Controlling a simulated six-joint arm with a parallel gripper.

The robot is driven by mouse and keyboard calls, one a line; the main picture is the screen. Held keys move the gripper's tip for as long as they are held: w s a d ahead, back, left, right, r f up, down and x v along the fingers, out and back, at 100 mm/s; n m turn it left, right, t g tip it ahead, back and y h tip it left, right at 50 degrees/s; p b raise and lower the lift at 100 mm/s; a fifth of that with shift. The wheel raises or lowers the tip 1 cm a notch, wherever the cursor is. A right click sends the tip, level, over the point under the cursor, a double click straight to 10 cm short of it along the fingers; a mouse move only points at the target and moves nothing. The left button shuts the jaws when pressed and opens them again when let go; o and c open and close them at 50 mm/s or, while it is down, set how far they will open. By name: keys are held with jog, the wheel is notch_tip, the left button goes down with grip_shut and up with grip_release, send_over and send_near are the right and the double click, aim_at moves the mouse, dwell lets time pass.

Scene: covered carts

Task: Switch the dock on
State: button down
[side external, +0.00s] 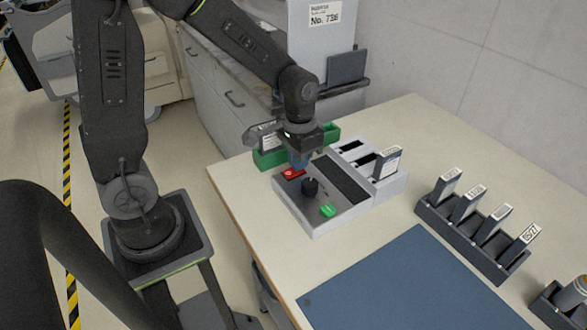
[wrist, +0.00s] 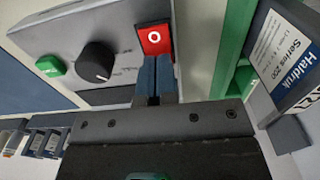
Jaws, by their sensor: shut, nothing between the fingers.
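The dock (side external: 340,223) is a grey box on the table with a sloped control panel. The panel carries a red switch marked with a white O (wrist: 154,38), a black knob (wrist: 96,62) and a green button (wrist: 50,66). In the side view the red switch (side external: 292,174), knob (side external: 310,187) and green button (side external: 327,210) lie in a row. My gripper (side external: 299,163) is shut and empty, its blue fingertips (wrist: 155,72) right by the red switch. I cannot tell whether they touch it. The green button's marking is not readable.
Behind the panel are slots, one holding an upright module (side external: 387,164). A green bin (side external: 270,159) with a labelled module stands close by my gripper. A dark rack (side external: 470,240) holds several modules at right. A blue mat (side external: 400,285) lies clear in front.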

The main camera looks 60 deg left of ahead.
jog(key=shift+f, duration=0.2)
jog(key=shift+r, duration=3.55)
jog(key=s+d+r+t, duration=0.2)
jog(key=s+r+t, duration=0.3)
jog(key=s+r, duration=0.3)
jog(key=s, duration=0.4)
jog(key=shift+d+t, duration=0.3)
jog(key=shift+d, duration=0.05)
jog(key=shift+r, duration=0.1)
